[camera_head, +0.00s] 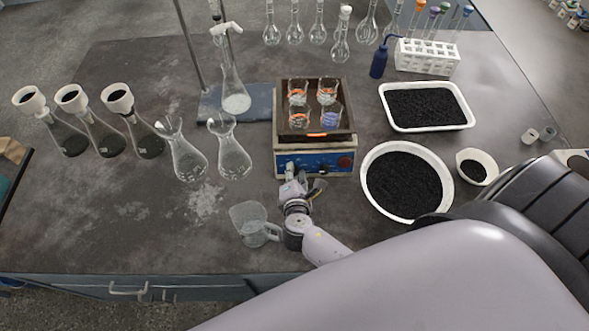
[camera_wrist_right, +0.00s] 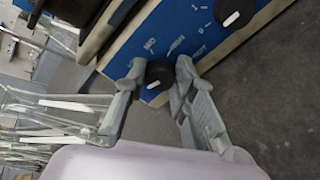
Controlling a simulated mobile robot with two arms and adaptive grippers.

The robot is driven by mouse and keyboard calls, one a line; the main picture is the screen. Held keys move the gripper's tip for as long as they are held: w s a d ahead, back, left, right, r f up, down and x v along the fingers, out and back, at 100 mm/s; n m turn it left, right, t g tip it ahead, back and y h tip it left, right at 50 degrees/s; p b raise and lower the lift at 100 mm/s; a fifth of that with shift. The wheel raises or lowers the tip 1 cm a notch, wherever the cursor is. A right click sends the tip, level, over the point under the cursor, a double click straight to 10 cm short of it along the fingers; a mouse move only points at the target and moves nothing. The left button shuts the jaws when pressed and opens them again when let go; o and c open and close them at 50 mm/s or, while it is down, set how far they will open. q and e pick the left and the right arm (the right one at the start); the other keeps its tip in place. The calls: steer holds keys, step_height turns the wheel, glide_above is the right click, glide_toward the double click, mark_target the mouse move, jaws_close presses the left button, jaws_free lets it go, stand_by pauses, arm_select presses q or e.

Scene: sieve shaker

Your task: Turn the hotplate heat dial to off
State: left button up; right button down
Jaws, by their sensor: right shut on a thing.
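The hotplate (camera_head: 318,161) stands at the centre of the bench, with a blue front panel facing me. Its front also shows in the right wrist view (camera_wrist_right: 170,40), with two black dials bearing white marks. My right gripper (camera_head: 291,176) is at the left part of the panel. In the wrist view its two fingers (camera_wrist_right: 159,72) are on either side of one dial (camera_wrist_right: 158,72), shut on it. The other dial (camera_wrist_right: 233,14) is free, at the panel's right end (camera_head: 345,162). My left gripper is not in view.
Several glass beakers (camera_head: 328,92) stand on the hotplate. A glass jug (camera_head: 254,226) is close to my right gripper's left. Flasks (camera_head: 184,155) stand further left. A round bowl of black grains (camera_head: 362,185) and a tray (camera_head: 467,115) are on the right.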

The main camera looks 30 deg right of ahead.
steer(key=c, duration=1.3)
jaws_free()
step_height(320, 180, up, 10)
steer(key=shift+f, duration=0.1)
